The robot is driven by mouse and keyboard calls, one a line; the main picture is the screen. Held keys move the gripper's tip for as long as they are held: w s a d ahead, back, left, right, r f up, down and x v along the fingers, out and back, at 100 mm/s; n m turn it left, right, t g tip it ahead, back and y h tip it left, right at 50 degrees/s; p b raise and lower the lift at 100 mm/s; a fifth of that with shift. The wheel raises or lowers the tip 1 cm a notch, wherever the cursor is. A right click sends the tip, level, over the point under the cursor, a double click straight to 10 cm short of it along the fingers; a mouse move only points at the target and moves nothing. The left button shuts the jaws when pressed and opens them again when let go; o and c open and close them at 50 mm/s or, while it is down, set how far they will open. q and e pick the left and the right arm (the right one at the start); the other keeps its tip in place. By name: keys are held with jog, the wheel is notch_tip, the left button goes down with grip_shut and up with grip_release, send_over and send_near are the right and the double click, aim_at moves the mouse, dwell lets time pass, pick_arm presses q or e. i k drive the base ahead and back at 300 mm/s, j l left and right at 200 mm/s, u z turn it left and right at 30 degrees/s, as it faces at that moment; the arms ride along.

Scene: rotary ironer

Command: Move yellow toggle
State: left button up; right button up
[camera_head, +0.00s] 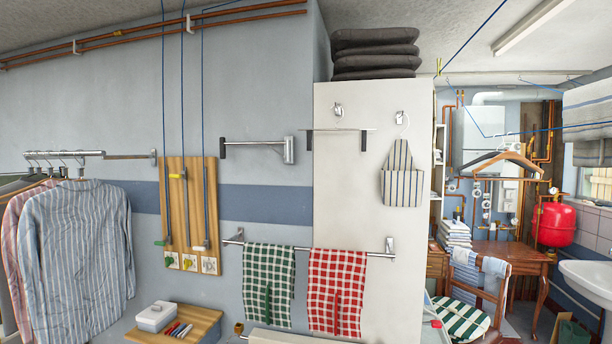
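A wooden board (194,206) hangs on the grey-blue wall at the left, with blue cords running up from it to the pipes. The yellow toggle (177,175) sits near the top of the board, on its middle cord. The green toggle (160,242) and the white toggle (200,247) sit much lower. Below them is a row of small tags with green, yellow and white marks, the yellow-marked tag (189,262) in the middle. Neither of my grippers is in view.
Striped shirts (78,245) hang left of the board. Below it, a wooden shelf (205,320) holds a grey box (156,316) and several pens. To the right, a rail (375,253) carries a green checked towel (268,270) and a red one (337,275).

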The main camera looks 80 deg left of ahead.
aim_at(179, 176)
jog(key=u, duration=3.65)
jog(key=i+z, duration=0.1)
jog(key=i, duration=0.35)
jog(key=i+j+z, duration=0.15)
jog(key=i, duration=0.3)
jog(key=i+j+z, duration=0.1)
jog(key=i, duration=0.35)
jog(key=i+j+z, duration=0.1)
jog(key=i, duration=0.3)
jog(key=i+j+z, duration=0.15)
jog(key=i+j, duration=0.15)
jog(key=i, duration=0.15)
